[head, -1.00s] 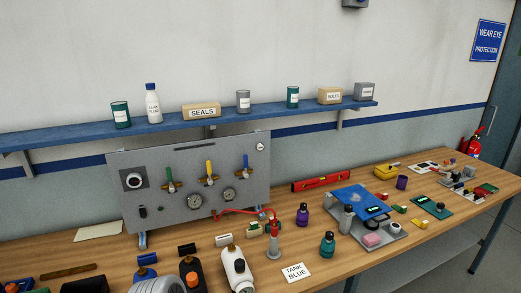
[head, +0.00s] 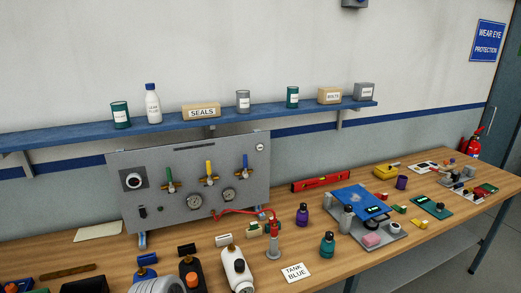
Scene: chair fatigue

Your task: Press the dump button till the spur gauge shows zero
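A grey panel (head: 190,170) stands upright at the back of the bench on the left in the head view. Two round gauges, a left one (head: 195,201) and a right one (head: 229,195), sit low on it. Their needles and labels are too small to read, so I cannot tell which is the spur gauge. A small black control (head: 142,212) and a small round fitting (head: 161,209) sit at the panel's lower left. I cannot tell which part is the dump button. Neither of my grippers is in view.
Green (head: 169,176), yellow (head: 209,168) and blue (head: 246,162) valve handles are on the panel. A red hose (head: 240,211) runs to a red-topped fitting (head: 274,240) in front. Black (head: 190,272) and white (head: 236,268) bottles stand at the front. A blue shelf (head: 180,126) hangs above.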

